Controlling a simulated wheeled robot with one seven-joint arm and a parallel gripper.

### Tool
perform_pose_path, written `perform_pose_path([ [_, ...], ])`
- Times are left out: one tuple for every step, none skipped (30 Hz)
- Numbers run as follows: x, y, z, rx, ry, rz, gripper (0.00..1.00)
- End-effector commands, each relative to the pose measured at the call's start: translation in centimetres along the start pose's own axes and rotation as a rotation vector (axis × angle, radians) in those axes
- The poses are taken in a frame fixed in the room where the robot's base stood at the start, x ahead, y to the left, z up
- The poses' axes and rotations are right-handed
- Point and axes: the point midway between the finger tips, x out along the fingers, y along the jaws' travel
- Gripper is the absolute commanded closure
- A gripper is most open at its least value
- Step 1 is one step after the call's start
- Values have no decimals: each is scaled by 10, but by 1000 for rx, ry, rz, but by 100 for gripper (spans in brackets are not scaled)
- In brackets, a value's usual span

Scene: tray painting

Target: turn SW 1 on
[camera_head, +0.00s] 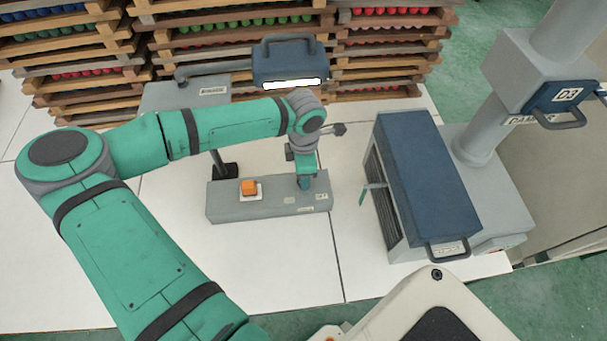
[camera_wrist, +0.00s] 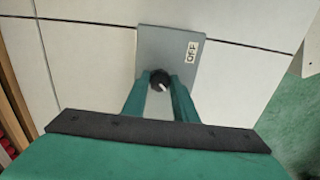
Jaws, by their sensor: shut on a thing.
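A grey switch box (camera_head: 225,207) lies on the white table, with an orange button (camera_head: 248,187) on its left part. My gripper (camera_head: 305,184) points down onto the right part of the box and hides what is there in the head view. In the wrist view, a round black knob (camera_wrist: 159,80) with a pale pointer mark sits on the grey panel (camera_wrist: 160,42). My gripper (camera_wrist: 160,83) is shut on the knob, one green finger at each side. An OFF label (camera_wrist: 192,50) is on the panel to the upper right of the knob.
A blue-topped grey machine (camera_head: 415,170) stands to the right of the box. A lamp with a blue head (camera_head: 290,64) is behind my arm. Stacked wooden trays (camera_head: 100,65) line the back. The white table left of the box is mostly bare.

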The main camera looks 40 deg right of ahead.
Motion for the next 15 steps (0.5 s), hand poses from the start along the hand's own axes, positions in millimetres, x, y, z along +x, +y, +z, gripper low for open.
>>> perform_pose_path([
  [-1, 1, -1, 0, 2, 3, 97],
  [-1, 1, -1, 0, 2, 3, 97],
  [-1, 1, -1, 0, 2, 3, 97],
  [-1, 1, -1, 0, 2, 3, 97],
  [-1, 1, -1, 0, 2, 4, 97],
  [-1, 1, -1, 0, 2, 4, 97],
  [-1, 1, -1, -1, 2, 4, 67],
  [-1, 1, -1, -1, 2, 3, 60],
  [-1, 1, -1, -1, 2, 3, 56],
  [-1, 1, -1, -1, 1, 3, 56],
  [-1, 1, -1, -1, 1, 3, 56],
  [-1, 1, -1, -1, 1, 2, 56],
  [-1, 1, 0, -1, 1, 2, 56],
  [0, 1, 0, -1, 1, 2, 56],
  [0, 1, 0, -1, 1, 2, 56],
])
